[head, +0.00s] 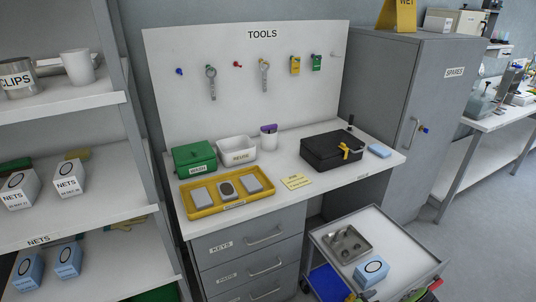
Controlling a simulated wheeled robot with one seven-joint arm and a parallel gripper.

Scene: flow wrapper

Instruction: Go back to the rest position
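My gripper and arm do not show in the head view, so I cannot see whether the gripper is open or holds anything. The view faces a grey workbench (290,188) with a white board marked TOOLS (247,85) behind it. A yellow tray (206,207) with several grey pieces lies at the bench's front left. A green box (195,157), a white bin (237,150) and a black case (332,150) stand behind and to its right.
Shelves (60,109) with boxes marked NETS stand close on the left. A cart (396,245) with a metal tray (346,243) and a blue-white box (371,271) stands at the bench's front right. A grey cabinet (440,130) stands behind. Open floor (490,220) shows at right.

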